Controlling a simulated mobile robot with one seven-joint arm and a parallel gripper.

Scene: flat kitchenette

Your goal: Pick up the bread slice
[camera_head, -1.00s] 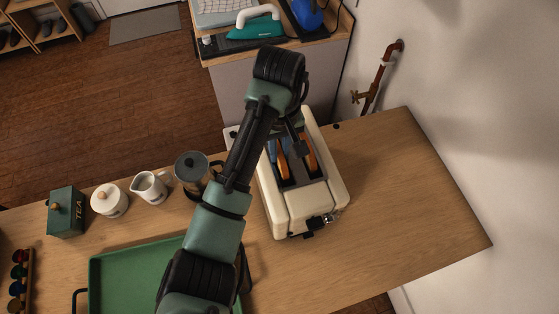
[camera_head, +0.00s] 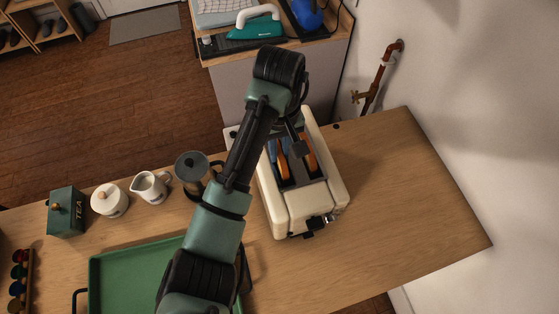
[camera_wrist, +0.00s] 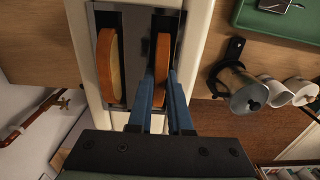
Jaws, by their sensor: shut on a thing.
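Two bread slices stand upright in the two slots of a cream toaster (camera_head: 303,205) on the wooden counter. In the wrist view, my gripper (camera_wrist: 160,88) reaches down over the toaster with its blue fingers on either side of one slice (camera_wrist: 161,67), shut on it. This is the left slice (camera_head: 282,163) in the head view, and its lower part is still inside the slot. The other slice (camera_wrist: 107,65) stands free in the other slot; it is the right one (camera_head: 309,150) in the head view. My arm hides part of the toaster.
A green tray (camera_head: 125,275) lies at the front left. The counter right of the toaster is clear up to the wall.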

